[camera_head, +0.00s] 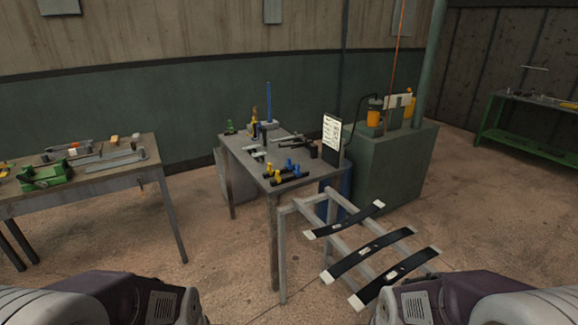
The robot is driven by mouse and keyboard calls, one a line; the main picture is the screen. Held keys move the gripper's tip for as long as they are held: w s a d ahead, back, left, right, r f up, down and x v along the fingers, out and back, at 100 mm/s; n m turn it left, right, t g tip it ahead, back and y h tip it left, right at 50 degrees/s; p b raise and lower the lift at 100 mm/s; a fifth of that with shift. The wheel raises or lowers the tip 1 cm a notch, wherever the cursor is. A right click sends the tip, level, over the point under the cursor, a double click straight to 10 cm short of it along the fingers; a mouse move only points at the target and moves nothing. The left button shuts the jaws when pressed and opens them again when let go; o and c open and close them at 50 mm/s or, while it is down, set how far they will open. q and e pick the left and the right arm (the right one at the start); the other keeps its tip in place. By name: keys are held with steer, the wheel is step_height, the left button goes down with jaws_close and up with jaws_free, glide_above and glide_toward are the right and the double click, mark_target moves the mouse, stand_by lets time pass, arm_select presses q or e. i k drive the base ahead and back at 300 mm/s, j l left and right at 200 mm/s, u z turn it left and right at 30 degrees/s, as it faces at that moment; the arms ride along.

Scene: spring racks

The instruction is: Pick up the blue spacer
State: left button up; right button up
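Two small blue pieces, likely the blue spacers, stand near the front right corner of the middle metal table (240,160). One blue spacer (289,163) is a little farther back, and the other blue spacer (297,169) is just in front and to the right. Two similar yellow pieces (269,169) stand to their left. Dark bars lie at the foot of these pieces. Parts of my two arms show at the bottom left and bottom right, well short of the table. Neither gripper's fingers can be seen.
A grey rack (283,250) with several dark leaf springs (367,250) stands in front of the middle table. A workbench with a green vise (45,175) is at left. A green cabinet (392,170) stands right of the table. Floor (225,265) is clear between workbench and rack.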

mark_target(288, 164)
steer(key=i+j+z, duration=1.3)
steer(key=j, duration=0.2)
steer(key=i+j+z, duration=0.1)
steer(key=j+z, duration=0.2)
steer(key=j, duration=0.2)
steer(key=i+j+z, duration=0.1)
steer(key=j+z, duration=0.25)
steer(key=j, duration=0.2)
steer(key=j+z, duration=0.3)
steer(key=j, duration=0.3)
steer(key=j+z, duration=0.35)
steer(key=j, duration=0.25)
